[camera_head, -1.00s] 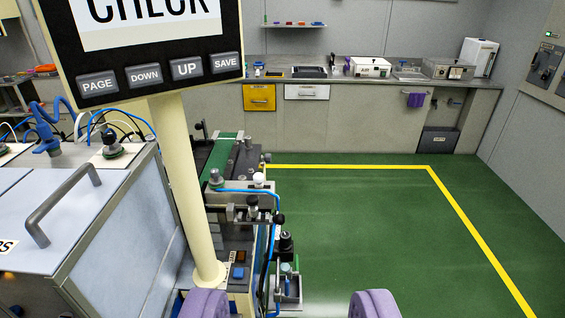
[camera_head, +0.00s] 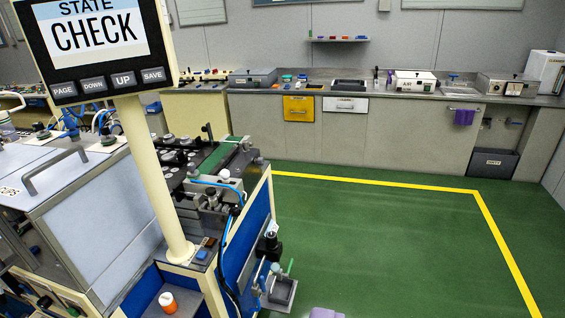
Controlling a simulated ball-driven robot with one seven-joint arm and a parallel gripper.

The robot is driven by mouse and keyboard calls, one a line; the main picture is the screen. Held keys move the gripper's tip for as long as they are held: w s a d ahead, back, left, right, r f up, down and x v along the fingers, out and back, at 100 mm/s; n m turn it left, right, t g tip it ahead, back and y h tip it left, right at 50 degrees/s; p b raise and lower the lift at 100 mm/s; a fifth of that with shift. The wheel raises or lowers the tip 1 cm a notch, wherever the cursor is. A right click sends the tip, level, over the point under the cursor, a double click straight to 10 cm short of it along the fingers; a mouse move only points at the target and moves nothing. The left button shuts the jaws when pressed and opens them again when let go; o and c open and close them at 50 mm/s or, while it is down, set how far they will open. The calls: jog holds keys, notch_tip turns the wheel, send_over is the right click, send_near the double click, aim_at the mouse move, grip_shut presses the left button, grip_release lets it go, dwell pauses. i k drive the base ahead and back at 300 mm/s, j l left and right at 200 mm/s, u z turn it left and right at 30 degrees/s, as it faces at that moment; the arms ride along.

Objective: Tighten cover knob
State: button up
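Several knobs show at the machine, and I cannot tell which is the cover knob. A dark knob (camera_head: 109,136) stands on the top of the light grey machine cover (camera_head: 75,205), behind its bar handle (camera_head: 57,168). A white-and-orange knob-like part (camera_head: 168,301) sits on the low shelf at the machine's front. Dark knobs (camera_head: 271,241) show at the machine's right side. My gripper shows only as a small purple fingertip (camera_head: 326,313) at the bottom edge, apart from the machine. The rest of it is out of frame, so its opening is unclear.
A cream post (camera_head: 155,180) carries a screen (camera_head: 95,45) reading "STATE CHECK" above the machine. A small grey tray (camera_head: 282,291) juts from the machine's right side. Green floor (camera_head: 400,240) with a yellow line is clear to the right. A workbench (camera_head: 400,130) lines the back wall.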

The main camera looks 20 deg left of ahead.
aim_at(260, 161)
jog(key=i+l, duration=0.4)
jog(key=l, duration=0.15)
jog(key=i+l, duration=0.55)
jog(key=i, duration=0.65)
jog(key=i+l+u, duration=0.1)
jog(key=i, duration=0.65)
jog(key=i+j, duration=0.9)
jog(key=j, duration=0.15)
